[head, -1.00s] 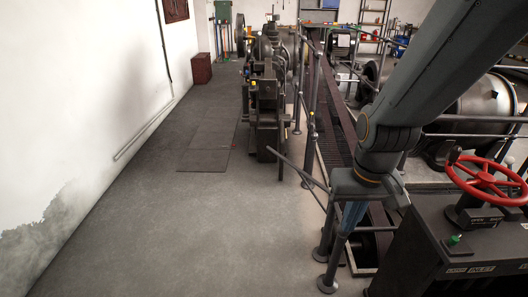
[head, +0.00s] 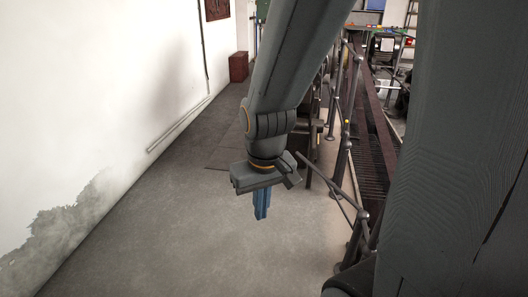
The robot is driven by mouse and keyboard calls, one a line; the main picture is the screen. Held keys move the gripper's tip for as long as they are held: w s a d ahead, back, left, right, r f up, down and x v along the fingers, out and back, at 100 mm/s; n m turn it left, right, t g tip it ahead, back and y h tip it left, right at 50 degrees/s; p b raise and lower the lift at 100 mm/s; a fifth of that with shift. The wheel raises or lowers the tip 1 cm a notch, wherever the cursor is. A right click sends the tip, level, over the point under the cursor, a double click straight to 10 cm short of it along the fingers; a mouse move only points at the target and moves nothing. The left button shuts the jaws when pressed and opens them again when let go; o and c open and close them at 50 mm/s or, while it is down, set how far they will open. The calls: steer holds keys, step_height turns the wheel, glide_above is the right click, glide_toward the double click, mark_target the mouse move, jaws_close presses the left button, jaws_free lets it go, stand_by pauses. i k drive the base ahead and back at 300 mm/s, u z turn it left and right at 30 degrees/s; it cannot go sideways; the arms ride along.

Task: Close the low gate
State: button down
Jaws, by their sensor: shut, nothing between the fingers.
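The low gate (head: 331,182) is a dark grey tubular frame in the middle right of the head view. It joins a post of the railing at its near end and slants away to the upper left. Its free end sticks out into the aisle, apart from the railing line, so it stands open. My gripper (head: 261,218) points down over the aisle floor, left of the gate in the picture. Its blue fingers are together and empty, and I see no contact with the gate. The wrist lies close beside the gate's free end in the picture; the depth gap is unclear.
A railing (head: 346,125) runs back along the right beside a dark belt channel (head: 370,155). Dark machinery beyond is partly hidden by my arm. A white wall (head: 100,90) bounds the left, and a red-brown box (head: 238,67) stands far back. The aisle floor (head: 160,235) is clear.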

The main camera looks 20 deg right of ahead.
mark_target(329, 183)
steer(key=u, duration=0.15)
steer(key=i, duration=0.7)
steer(key=z, duration=0.75)
steer(key=i, duration=0.5)
steer(key=z, duration=0.55)
